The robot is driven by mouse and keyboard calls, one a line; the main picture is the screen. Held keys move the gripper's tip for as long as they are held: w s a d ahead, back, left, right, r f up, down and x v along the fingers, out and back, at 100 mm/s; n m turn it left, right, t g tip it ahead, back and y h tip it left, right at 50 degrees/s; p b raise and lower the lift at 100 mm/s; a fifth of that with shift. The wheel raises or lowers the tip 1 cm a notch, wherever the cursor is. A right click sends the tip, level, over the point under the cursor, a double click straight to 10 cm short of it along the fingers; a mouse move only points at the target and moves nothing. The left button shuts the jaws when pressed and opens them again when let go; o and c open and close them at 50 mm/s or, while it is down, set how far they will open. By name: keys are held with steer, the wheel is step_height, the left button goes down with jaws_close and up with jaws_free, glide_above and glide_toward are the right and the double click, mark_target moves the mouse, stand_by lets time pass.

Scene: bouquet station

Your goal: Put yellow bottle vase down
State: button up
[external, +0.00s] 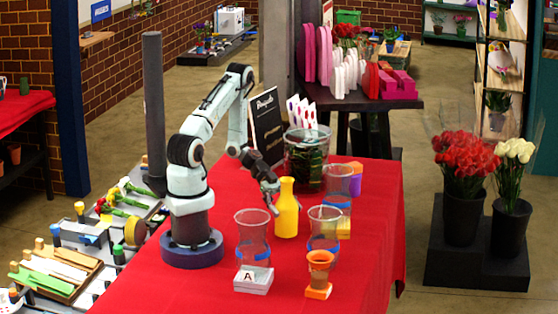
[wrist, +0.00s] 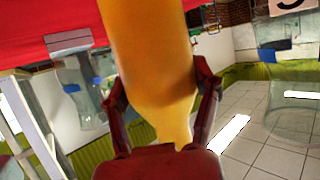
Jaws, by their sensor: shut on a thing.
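The yellow bottle vase (external: 286,210) stands upright on, or just above, the red table; I cannot tell whether its base touches. My gripper (external: 272,198) is at its left side near the neck in the external view. In the wrist view the vase (wrist: 150,60) fills the middle of the picture, and my gripper (wrist: 163,105) has one dark red finger on each side of it, shut on it. The far finger is hidden behind the vase in the external view.
A clear vase on a white block marked A (external: 252,235) stands left of the yellow vase. Another clear vase (external: 339,185) and a large dark-filled glass vase (external: 307,155) stand behind. The red table (external: 205,290) is clear at front left.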

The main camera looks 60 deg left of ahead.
step_height(320, 180, down, 2)
steer(key=shift+f, duration=0.1)
steer(key=o, duration=1.2)
steer(key=shift+o, duration=0.2)
